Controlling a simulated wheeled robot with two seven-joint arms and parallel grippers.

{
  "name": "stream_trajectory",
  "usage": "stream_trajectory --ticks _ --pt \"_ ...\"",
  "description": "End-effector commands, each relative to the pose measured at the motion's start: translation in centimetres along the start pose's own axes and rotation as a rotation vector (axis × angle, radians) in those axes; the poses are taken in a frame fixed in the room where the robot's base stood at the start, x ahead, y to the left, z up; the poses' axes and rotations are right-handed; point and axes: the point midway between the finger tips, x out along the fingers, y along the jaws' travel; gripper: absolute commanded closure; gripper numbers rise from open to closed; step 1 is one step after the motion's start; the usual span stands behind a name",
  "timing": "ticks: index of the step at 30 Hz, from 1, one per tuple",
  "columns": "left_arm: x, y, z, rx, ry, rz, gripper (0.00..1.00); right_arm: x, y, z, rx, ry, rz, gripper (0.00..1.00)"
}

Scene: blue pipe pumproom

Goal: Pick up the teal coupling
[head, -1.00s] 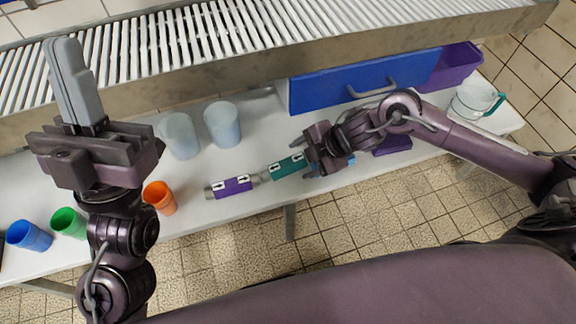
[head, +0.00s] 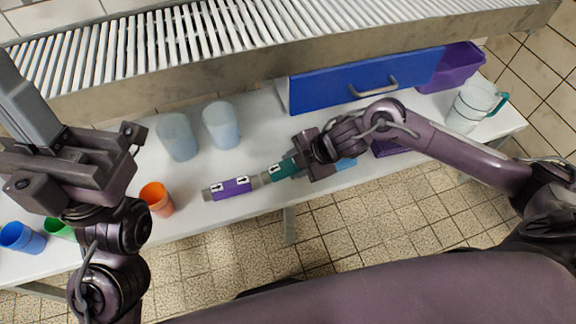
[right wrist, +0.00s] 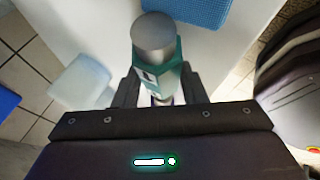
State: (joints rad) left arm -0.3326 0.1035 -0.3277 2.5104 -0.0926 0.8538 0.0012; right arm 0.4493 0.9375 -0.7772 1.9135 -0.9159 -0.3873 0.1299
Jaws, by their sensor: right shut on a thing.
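The teal coupling (head: 281,169) is a short cylinder with grey ends and a white arrow label. It lies on the white table, close to the end of a purple coupling (head: 232,187) on its left. My right gripper (head: 301,160) is shut on the teal coupling and hides its right part. In the right wrist view the teal coupling (right wrist: 160,62) sits between the fingers, its grey end pointing away. I cannot tell if it is lifted. My left gripper (head: 40,130) is raised at the left, away from the couplings; its fingertips are partly cut off.
Two pale cups (head: 178,137) stand behind the couplings. An orange cup (head: 157,198), a green cup and a blue cup (head: 22,237) stand at the left. A blue drawer (head: 360,80), a purple bin (head: 455,68) and a clear jug (head: 470,106) are at the right.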

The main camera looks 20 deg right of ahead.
Motion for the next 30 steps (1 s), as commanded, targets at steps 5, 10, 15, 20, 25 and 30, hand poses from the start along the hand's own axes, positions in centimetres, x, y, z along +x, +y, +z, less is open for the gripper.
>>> stream_trajectory --ticks 5,10,15,20,25,30 --pt "0.0 0.0 0.0 0.0 0.0 0.0 1.0 -0.1 0.1 0.0 -0.001 0.001 0.001 0.95" --pt "0.0 0.0 0.0 0.0 -0.001 0.0 1.0 -0.1 0.1 0.0 -0.001 0.001 0.001 1.0" --pt "0.3 0.0 0.0 0.0 -0.004 0.0 1.0 -0.5 0.3 -0.2 -0.001 0.001 0.002 1.0" --pt "1.0 -0.1 0.4 0.0 -0.029 -0.003 1.0 -2.0 1.2 -0.8 -0.003 0.001 0.004 1.0" --pt "-0.6 -0.2 3.8 -0.005 -0.216 -0.018 1.0 -3.3 1.9 -1.4 -0.002 0.001 0.002 1.0" --pt "-2.7 -0.1 8.0 -0.012 -0.459 -0.027 1.0 -4.7 2.7 -2.0 -0.003 0.001 0.003 1.0"
